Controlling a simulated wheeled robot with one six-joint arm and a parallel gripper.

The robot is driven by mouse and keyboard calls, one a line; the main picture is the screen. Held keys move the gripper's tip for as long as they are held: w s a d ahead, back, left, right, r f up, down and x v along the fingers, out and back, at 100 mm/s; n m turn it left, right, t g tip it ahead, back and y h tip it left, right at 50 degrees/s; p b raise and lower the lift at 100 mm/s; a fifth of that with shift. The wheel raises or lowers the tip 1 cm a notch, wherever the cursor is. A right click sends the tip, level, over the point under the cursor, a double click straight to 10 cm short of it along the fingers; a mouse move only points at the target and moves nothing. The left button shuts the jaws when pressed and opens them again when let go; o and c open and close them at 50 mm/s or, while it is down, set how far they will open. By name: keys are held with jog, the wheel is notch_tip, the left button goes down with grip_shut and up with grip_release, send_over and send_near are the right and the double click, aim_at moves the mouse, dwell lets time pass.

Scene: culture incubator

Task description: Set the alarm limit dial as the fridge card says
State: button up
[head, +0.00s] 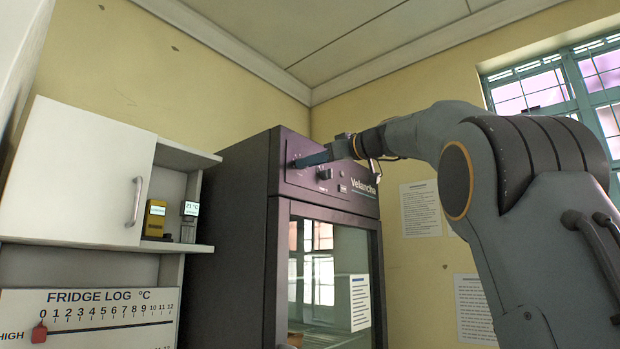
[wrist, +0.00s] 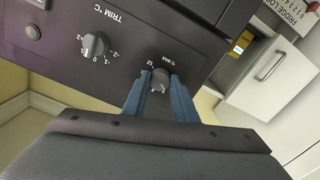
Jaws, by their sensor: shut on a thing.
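The alarm dial (wrist: 160,80), a small dark knob under a "°C MAX" label with little scale numbers, sits on the dark front panel of the Velancha incubator (head: 232,230). My gripper (wrist: 160,84) is shut on this dial, one blue finger on each side. In the head view my gripper (head: 300,163) reaches the panel's left end and hides the dial. The dial's exact setting is too small to read. The fridge card (head: 90,322), headed "FRIDGE LOG °C", has a 0 to 12 scale and a red marker (head: 39,332) at about 0 on the HIGH row.
A second knob (wrist: 95,44), labelled "TRIM °C", is beside the alarm dial. A round button (wrist: 32,32) is farther along the panel. A white cabinet (head: 75,165) with a shelf holds a yellow device (head: 155,216) and a small display (head: 190,209) reading about 21 °C.

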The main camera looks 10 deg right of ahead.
jog(key=n+b, duration=0.7)
jog(key=n, duration=0.5)
jog(key=shift+d, duration=0.1)
dwell(0.4)
jog(key=o, duration=1)
jog(key=shift+o, duration=0.2)
jog(key=shift+r, duration=0.1)
